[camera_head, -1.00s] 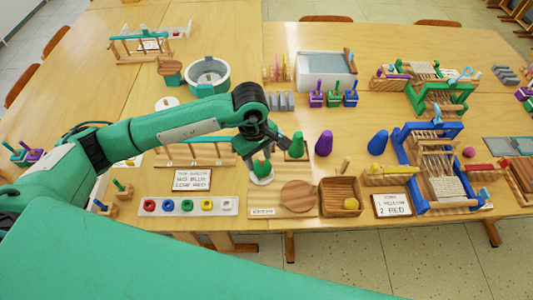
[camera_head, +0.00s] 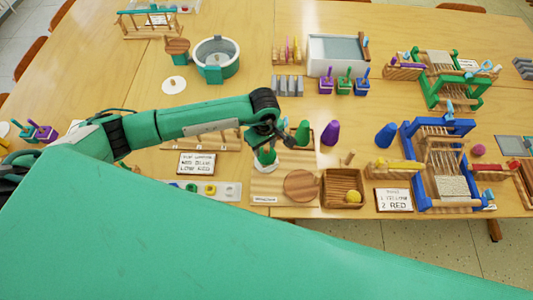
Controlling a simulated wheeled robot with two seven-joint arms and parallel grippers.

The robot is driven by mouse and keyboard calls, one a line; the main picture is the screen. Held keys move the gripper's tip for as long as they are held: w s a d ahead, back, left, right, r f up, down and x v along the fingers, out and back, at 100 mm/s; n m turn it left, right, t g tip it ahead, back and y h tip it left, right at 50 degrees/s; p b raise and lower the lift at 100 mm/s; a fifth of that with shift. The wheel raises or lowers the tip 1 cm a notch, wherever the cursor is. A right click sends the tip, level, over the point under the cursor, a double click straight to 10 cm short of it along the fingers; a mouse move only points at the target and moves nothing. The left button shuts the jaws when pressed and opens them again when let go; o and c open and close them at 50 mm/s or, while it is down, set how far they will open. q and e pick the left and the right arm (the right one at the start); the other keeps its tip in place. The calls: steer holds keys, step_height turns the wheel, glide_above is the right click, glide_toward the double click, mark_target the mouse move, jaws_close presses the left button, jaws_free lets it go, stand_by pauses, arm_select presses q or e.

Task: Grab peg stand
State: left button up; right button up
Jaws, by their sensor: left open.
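My left gripper (camera_head: 276,142) hangs over the table in the middle of the camera_head view, beside and partly over a green cone (camera_head: 267,158). Its jaws are open; the contact with the cone cannot be told. I cannot be sure which thing is the peg stand. A short upright wooden peg (camera_head: 348,158) stands behind the wooden basket (camera_head: 343,187). A low wooden rack with upright pegs (camera_head: 230,140) lies left of the gripper, partly hidden by my arm. My right gripper is not in view.
A green cone (camera_head: 303,132), a purple cone (camera_head: 332,132) and a blue cone (camera_head: 386,135) stand close to the right. A blue loom (camera_head: 409,150) is farther right. A round wooden disc (camera_head: 301,185) lies on a board in front. Grey blocks (camera_head: 288,85) stand behind.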

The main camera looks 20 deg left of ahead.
mark_target(266, 152)
arm_select(q)
steer(key=f, duration=0.1)
steer(key=f+p, duration=0.1)
steer(key=f, duration=0.1)
steer(key=shift+w+d+p, duration=0.1)
steer(key=shift+d+p, duration=0.15)
steer(key=shift+p, duration=0.05)
steer(key=shift+f, duration=0.7)
jaws_close()
